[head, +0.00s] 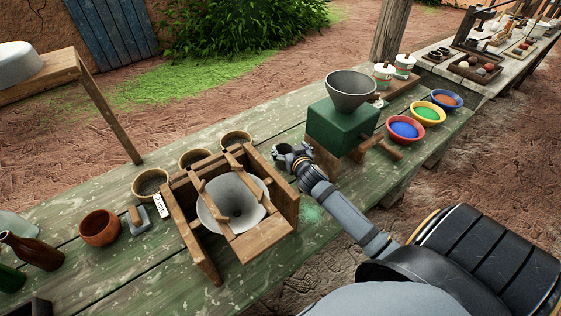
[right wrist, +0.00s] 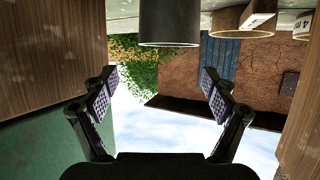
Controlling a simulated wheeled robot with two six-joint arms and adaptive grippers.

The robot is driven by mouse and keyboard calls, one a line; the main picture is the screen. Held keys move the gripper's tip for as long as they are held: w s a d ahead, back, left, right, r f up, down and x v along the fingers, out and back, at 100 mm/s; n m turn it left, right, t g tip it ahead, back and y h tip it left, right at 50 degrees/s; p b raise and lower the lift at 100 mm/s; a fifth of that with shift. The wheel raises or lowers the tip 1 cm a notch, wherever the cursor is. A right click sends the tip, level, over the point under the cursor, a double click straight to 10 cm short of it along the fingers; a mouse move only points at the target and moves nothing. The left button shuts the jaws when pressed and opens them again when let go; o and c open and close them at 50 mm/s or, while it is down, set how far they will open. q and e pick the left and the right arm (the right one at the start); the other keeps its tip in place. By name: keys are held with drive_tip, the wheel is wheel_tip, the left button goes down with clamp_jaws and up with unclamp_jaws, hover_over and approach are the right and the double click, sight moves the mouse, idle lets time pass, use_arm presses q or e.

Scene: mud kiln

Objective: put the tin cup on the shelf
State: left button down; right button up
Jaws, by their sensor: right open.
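The tin cup (right wrist: 168,22) is a dark grey cylinder at the top of the right wrist view, which looks upside down. It lies ahead of my right gripper (right wrist: 159,88), roughly in line with the gap between the fingers. The fingers are open with nothing between their tips. In the head view my right gripper (head: 289,155) is low over the table, between the wooden frame and the green block; the cup is mostly hidden there. A low wooden ledge with white jars (head: 403,87) stands farther back; I cannot tell if it is the shelf. My left gripper is out of view.
A wooden frame (head: 265,240) holding a pale funnel (head: 212,207) stands close left of my right gripper. A green block (head: 335,128) with a grey bowl (head: 350,88) stands close right. Several small bowls line the table (head: 90,195). Pigment bowls (head: 405,128) sit farther right.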

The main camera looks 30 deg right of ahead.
sight(282, 148)
wheel_tip(282, 148, down, 2)
drive_tip(key=shift+f+b, duration=0.1)
drive_tip(key=shift+b, duration=0.4)
drive_tip(key=shift+w+f+b, duration=0.1)
drive_tip(key=shift+f+b, duration=0.25)
drive_tip(key=shift+w+f+b, duration=0.1)
drive_tip(key=shift+f+b, duration=0.25)
drive_tip(key=shift+f, duration=0.05)
drive_tip(key=shift+w, duration=0.15)
drive_tip(key=shift+x, duration=0.9)
drive_tip(key=shift+w, duration=0.2)
drive_tip(key=x, duration=0.4)
drive_tip(key=shift+w+a+f+p, duration=0.15)
drive_tip(key=shift+w+a+p, duration=0.1)
drive_tip(key=shift+w+p, duration=0.15)
drive_tip(key=shift+w+d+f, duration=0.1)
drive_tip(key=shift+w+f, duration=0.05)
drive_tip(key=shift+c, duration=1)
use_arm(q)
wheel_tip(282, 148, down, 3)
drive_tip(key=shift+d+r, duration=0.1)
use_arm(e)
drive_tip(key=c, duration=1.1)
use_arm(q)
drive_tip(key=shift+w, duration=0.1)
use_arm(e)
drive_tip(key=shift+c, duration=0.3)
drive_tip(key=shift+c, duration=0.7)
